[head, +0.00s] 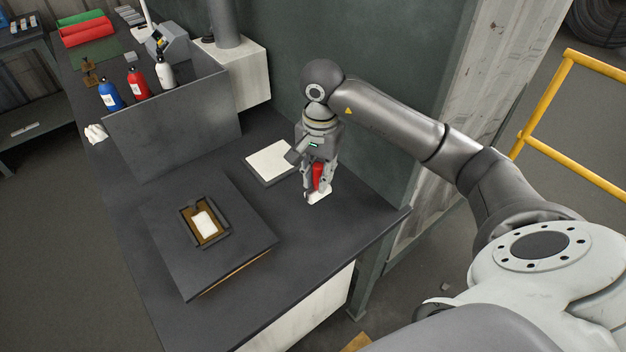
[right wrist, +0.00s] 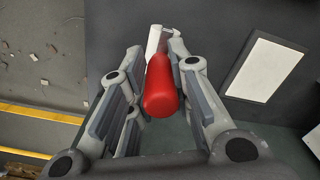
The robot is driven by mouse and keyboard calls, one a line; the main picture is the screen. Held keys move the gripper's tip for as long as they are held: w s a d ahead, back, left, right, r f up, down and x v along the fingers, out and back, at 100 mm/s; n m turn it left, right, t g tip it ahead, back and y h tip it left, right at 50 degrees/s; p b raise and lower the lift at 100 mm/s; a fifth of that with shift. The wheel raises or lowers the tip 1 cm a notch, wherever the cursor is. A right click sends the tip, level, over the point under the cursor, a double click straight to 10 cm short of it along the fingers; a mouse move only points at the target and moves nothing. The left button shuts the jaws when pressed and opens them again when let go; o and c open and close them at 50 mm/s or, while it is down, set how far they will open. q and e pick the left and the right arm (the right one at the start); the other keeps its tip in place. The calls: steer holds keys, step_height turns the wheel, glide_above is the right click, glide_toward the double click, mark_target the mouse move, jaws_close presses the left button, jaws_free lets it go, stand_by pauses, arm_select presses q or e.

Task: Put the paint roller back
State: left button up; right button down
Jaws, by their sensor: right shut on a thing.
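The paint roller has a red handle (head: 319,176) and a white roller end (head: 318,197). My right gripper (head: 319,184) points down over the right part of the dark worktop and is shut on the red handle. In the right wrist view the red handle (right wrist: 161,90) lies between the fingers, with the white end (right wrist: 160,40) beyond the fingertips. The white end is low over the worktop; I cannot tell whether it touches. My left gripper is not in view.
A dark tray (head: 186,211) with a brown inside and a white piece sits on a raised dark board (head: 165,235). A white-topped flat block (head: 247,172) lies left of my right gripper. A grey upright panel (head: 165,125) stands before several bottles. The worktop's front right is clear.

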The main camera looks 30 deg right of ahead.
mark_target(313, 185)
steer(key=w+f+p, duration=0.1)
steer(key=f, duration=0.2)
steer(key=w+d+f+p, duration=0.1)
steer(key=w+f, duration=0.1)
steer(key=w+f+p, duration=0.1)
steer(key=f, duration=0.2)
steer(key=shift+w+d+f+p, duration=0.35)
steer(key=shift+w+d, duration=0.05)
steer(key=shift+f, duration=0.2)
steer(key=shift+f, duration=0.1)
steer(key=shift+f+b, duration=0.15)
steer(key=shift+b, duration=0.2)
steer(key=c, duration=1.3)
jaws_free()
